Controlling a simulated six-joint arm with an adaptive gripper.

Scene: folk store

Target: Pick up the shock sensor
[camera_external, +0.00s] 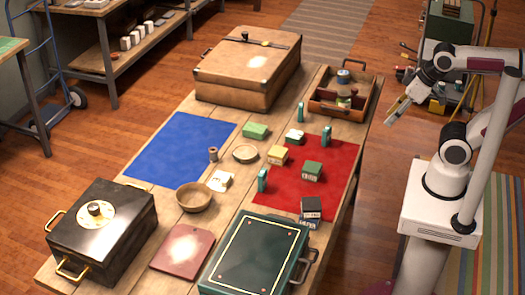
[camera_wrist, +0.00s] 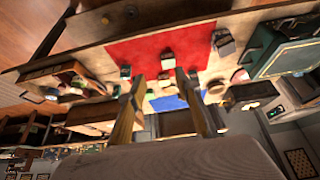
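Several small boxed parts lie on the wooden table, and I cannot tell which one is the shock sensor. On the red mat (camera_external: 338,170) are a dark green box (camera_external: 312,171) and a dark box with a white label (camera_external: 311,207). A yellow box (camera_external: 278,155), a green-and-white box (camera_external: 294,137), a green box (camera_external: 255,131) and a pale box (camera_external: 220,180) lie around it. Upright teal pieces (camera_external: 262,180) stand nearby. My gripper (camera_external: 395,112) is off the table's right side, raised and apart from everything. In the wrist view its fingers (camera_wrist: 160,80) are spread and empty.
A blue mat (camera_external: 180,148), two bowls (camera_external: 194,197) and a spool (camera_external: 213,155) lie on the left and middle. A suitcase (camera_external: 248,75), wooden caddy (camera_external: 343,100), black safe (camera_external: 100,228) and green case (camera_external: 255,258) stand around the ends.

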